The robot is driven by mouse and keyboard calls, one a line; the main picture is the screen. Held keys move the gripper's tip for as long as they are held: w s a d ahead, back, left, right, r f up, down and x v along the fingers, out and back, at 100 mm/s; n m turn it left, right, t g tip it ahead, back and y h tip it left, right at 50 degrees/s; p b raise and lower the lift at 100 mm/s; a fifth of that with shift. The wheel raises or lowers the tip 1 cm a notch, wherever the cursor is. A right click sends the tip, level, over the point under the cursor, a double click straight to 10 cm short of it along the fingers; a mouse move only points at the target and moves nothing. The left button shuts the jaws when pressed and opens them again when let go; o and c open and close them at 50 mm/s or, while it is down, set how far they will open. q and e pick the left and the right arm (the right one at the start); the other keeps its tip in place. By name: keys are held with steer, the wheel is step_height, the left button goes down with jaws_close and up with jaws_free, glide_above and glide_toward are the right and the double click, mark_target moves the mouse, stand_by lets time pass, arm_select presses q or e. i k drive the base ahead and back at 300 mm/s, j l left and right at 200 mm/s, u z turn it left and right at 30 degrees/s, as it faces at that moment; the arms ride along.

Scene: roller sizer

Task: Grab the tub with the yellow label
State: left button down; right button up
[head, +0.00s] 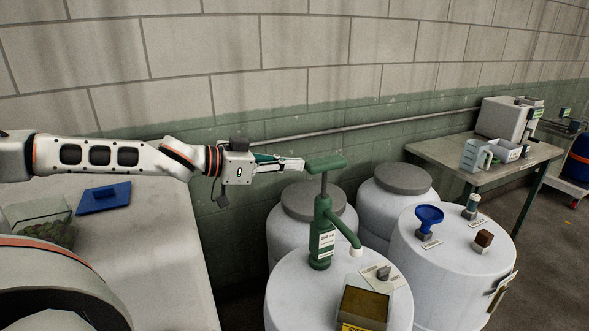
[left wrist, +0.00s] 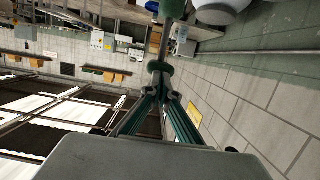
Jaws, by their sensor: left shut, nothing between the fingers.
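The tub with the yellow label (head: 366,304) is a small square open container on the near white drum, at the bottom edge of the head view. Its yellow label (head: 350,328) is partly cut off there. My left gripper (head: 302,164) is shut and empty. It points right, above and to the left of the tub and apart from it. Its fingertips are close to the green handle of a pump (head: 325,163); I cannot tell whether they touch. In the left wrist view its fingers (left wrist: 161,90) come together. My right gripper is not in view.
The green pump (head: 322,240) stands upright on the near drum (head: 290,295), behind the tub. Another drum (head: 450,260) at right carries a blue funnel (head: 428,218) and small items. A table (head: 160,250) at left holds a blue lid (head: 104,197) and a clear bin (head: 38,220).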

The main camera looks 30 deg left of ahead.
mark_target(366, 304)
steer(key=k+l, duration=0.8)
steer(key=k, duration=0.1)
